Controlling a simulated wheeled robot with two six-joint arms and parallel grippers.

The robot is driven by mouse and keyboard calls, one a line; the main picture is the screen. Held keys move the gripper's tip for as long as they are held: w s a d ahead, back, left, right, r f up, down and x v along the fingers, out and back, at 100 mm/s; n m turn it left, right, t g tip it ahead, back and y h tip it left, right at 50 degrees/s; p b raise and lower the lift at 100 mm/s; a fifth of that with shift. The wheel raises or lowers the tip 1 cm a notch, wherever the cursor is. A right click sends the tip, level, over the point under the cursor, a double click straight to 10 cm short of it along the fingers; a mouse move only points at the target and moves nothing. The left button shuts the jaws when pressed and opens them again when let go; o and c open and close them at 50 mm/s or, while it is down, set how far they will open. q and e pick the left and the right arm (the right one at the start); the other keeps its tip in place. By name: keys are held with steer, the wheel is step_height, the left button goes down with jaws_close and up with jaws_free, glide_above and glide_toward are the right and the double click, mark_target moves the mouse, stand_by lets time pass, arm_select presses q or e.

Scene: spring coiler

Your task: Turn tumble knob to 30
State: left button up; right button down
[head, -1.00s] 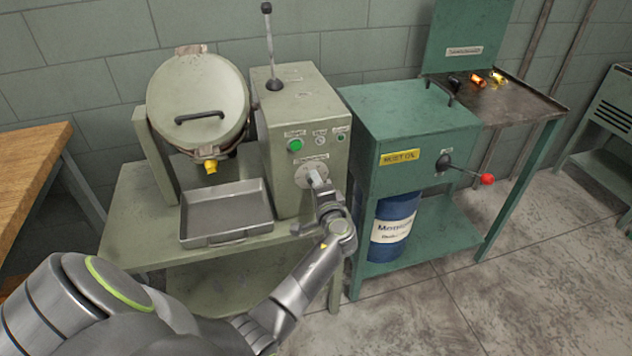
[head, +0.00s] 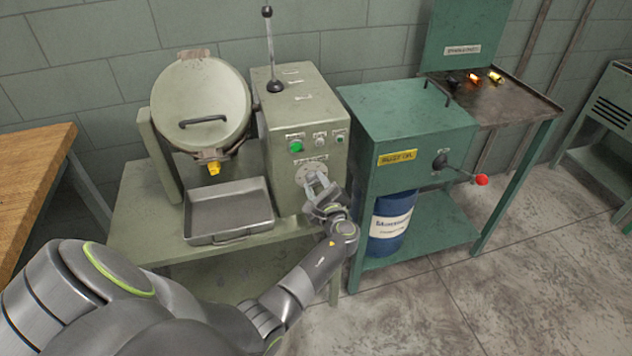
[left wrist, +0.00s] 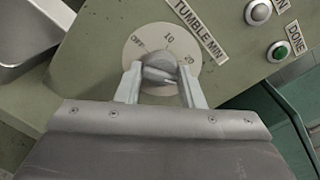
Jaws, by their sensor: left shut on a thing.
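The tumble knob (left wrist: 160,70) is a grey knob on a pale round dial (left wrist: 133,54) on the front of the light green control box (head: 302,110). The dial shows OFF, 10 and 20; its lower part is hidden by my gripper. A label reading TUMBLE MIN (left wrist: 198,28) is above the dial. My left gripper (left wrist: 160,88) is shut on the knob, with one finger on each side of it. In the head view my left gripper (head: 318,188) covers most of the knob. My right gripper is not in view.
A green button (head: 296,147) and small lamps are above the dial. A tilted drum (head: 200,95) and a grey tray (head: 228,212) are to the left. A green cabinet (head: 410,120) with a red-tipped lever (head: 481,180) stands close on the right, above a blue barrel (head: 391,222).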

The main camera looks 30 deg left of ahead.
arm_select(q)
steer(key=m, duration=0.1)
steer(key=m+p, duration=0.1)
steer(key=m, duration=0.2)
steer(key=shift+w+r, duration=0.1)
steer(key=shift+r, duration=0.15)
steer(key=shift+m+p, duration=0.4)
steer(key=shift+m, duration=0.4)
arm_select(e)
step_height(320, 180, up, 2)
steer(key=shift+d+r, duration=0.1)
arm_select(q)
steer(key=shift+f, duration=0.1)
steer(key=o, duration=0.9)
steer(key=shift+f, duration=0.1)
steer(key=shift+f, duration=0.1)
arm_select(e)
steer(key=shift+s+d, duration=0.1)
